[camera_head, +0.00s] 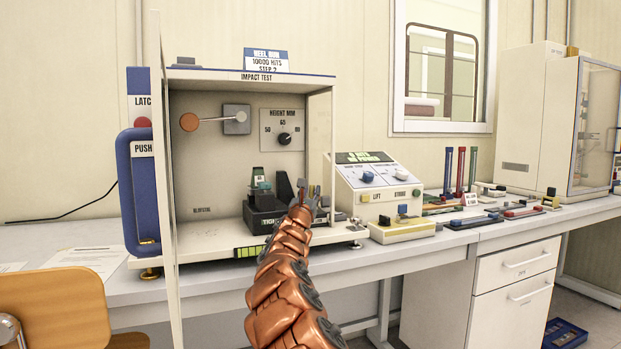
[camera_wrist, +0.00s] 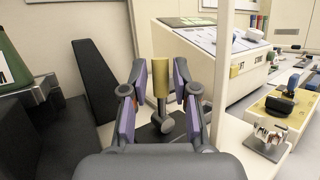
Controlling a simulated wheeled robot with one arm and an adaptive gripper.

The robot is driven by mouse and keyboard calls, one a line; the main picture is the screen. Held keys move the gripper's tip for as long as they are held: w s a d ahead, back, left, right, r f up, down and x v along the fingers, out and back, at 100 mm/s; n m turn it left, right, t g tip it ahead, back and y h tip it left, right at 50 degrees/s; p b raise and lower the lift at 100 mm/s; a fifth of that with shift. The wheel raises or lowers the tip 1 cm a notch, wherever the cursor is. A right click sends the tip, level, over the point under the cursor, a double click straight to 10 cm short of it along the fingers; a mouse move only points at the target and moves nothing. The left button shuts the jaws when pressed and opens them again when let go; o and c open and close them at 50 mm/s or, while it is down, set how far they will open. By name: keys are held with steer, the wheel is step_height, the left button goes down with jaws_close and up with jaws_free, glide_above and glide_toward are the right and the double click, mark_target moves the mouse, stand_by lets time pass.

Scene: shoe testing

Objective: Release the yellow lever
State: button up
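The yellow lever (camera_wrist: 160,76) stands upright on a grey stem with a round grey joint in the wrist view. My gripper (camera_wrist: 160,88) has its purple-padded fingers on either side of the lever, with a narrow gap showing on both sides. The gripper looks open and does not appear to press on the lever. In the head view, my gripper (camera_head: 305,190) is at the right end of the black clamp (camera_head: 266,212) inside the impact test cabinet (camera_head: 249,76). Only a small yellow patch shows there, so the lever is mostly hidden by my gripper.
A dark wedge-shaped jaw (camera_wrist: 98,82) stands close left of my gripper. The cabinet's right side wall (camera_head: 321,130) is close to my arm. A control box (camera_head: 378,185) with a lift knob and a small yellow-and-white unit (camera_head: 402,229) stand to the right. The cabinet's blue-handled door (camera_head: 136,190) is open.

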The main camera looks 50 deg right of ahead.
step_height(320, 180, up, 8)
stand_by(0.5)
steer(key=shift+c, duration=0.3)
